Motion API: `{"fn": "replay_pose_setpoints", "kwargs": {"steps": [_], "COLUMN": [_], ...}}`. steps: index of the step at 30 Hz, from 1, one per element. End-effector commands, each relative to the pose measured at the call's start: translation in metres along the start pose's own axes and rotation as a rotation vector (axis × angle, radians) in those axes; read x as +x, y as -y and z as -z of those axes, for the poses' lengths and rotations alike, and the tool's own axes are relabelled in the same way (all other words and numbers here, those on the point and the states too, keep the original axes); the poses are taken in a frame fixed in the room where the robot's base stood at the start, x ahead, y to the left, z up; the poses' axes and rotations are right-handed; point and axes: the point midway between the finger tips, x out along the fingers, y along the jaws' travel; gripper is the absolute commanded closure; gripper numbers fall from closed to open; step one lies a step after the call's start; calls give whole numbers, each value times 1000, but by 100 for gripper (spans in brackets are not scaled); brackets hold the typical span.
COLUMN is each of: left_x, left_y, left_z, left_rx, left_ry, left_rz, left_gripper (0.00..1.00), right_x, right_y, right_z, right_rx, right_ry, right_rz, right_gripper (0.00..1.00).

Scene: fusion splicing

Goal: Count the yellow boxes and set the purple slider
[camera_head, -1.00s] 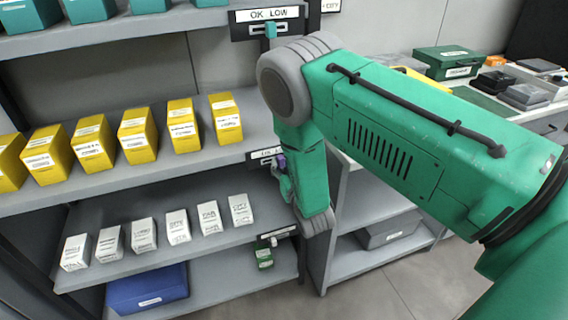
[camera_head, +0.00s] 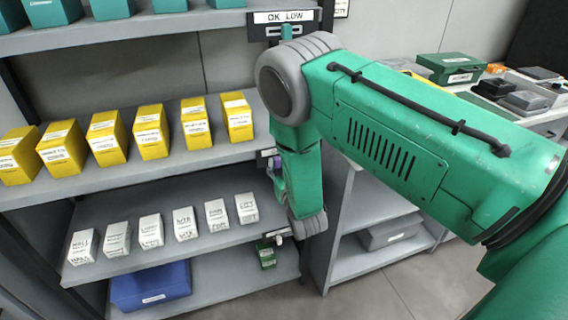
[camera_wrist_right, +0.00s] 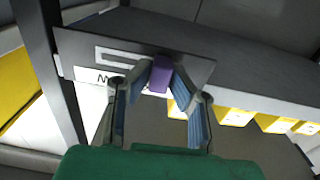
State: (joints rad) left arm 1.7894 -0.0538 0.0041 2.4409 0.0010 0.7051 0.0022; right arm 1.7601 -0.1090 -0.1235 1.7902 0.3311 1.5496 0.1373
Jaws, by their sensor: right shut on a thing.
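Several yellow boxes (camera_head: 151,131) with white labels stand in a row on the middle shelf in the head view; part of the row shows in the right wrist view (camera_wrist_right: 235,117). The purple slider (camera_wrist_right: 160,74) sits on a dark plate with a pale slot (camera_wrist_right: 118,57) at the shelf's front edge. My right gripper (camera_wrist_right: 160,84) is shut on the purple slider, one finger on each side. In the head view a bit of purple (camera_head: 278,163) shows beside my right arm, which hides most of the gripper. My left gripper is out of view.
White boxes (camera_head: 184,224) stand on the lower shelf, a blue bin (camera_head: 150,287) below. The top shelf has teal boxes and a plate labelled "OK LOW" (camera_head: 283,17). A grey shelf unit (camera_head: 345,255) and a table with green and dark cases stand at the right.

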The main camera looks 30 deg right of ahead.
Motion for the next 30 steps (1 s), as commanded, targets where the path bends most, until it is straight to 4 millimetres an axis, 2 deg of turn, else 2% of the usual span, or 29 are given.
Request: {"fn": "replay_pose_setpoints", "kwargs": {"steps": [2, 3, 4, 14, 17, 30], "left_x": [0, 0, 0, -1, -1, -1], "left_y": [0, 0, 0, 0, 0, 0], "left_z": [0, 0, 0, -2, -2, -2], "left_rx": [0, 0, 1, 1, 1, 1], "left_ry": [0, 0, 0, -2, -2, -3], "left_rz": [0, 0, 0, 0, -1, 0], "left_gripper": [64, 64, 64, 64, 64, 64], "right_x": [4, 4, 4, -1, -10, -94], "right_y": [7, 8, 8, 5, 5, 2], "right_z": [6, 6, 6, 3, 2, -1], "right_rx": [8, 9, 9, 8, 6, 8], "right_ry": [-17, -17, -17, -9, -7, -4], "right_rz": [21, 23, 24, 18, 17, 19], "right_gripper": [100, 70, 64, 64, 64, 64]}}
